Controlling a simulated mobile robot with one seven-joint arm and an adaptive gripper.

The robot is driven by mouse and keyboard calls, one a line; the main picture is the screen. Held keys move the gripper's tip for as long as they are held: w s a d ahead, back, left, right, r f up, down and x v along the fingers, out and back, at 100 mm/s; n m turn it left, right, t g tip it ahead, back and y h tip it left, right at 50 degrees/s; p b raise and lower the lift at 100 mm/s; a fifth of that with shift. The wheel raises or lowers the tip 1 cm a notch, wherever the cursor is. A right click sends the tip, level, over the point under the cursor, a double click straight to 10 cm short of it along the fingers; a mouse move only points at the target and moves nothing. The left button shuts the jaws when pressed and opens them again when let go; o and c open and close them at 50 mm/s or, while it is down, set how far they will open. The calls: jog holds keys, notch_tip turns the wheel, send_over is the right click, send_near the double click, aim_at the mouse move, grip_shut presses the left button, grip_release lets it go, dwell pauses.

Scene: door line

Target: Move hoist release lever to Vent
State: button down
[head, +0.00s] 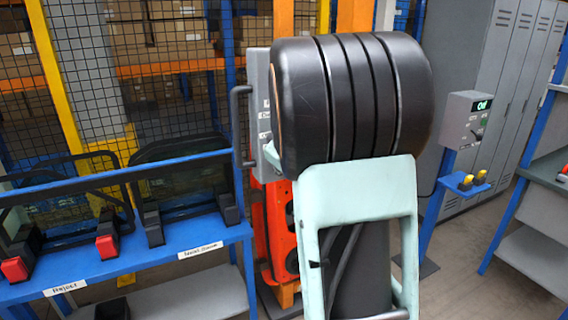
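A grey upright box (258,92) with small white labels stands behind my arm near the picture's middle. The labels are too small and too covered to read. A black bent handle (238,130) sticks out at its left side; I cannot tell whether it is the hoist release lever or where it is set. Much of the box is hidden by my large black arm link and its pale green bracket. My gripper is not in view.
A blue bench (150,256) with black-framed panes and red and black clamps stands at left. At right, a grey control box (470,108) with a green display and small dark switch stands above a blue shelf (465,186) with yellow-topped items. Grey lockers (505,75) stand behind.

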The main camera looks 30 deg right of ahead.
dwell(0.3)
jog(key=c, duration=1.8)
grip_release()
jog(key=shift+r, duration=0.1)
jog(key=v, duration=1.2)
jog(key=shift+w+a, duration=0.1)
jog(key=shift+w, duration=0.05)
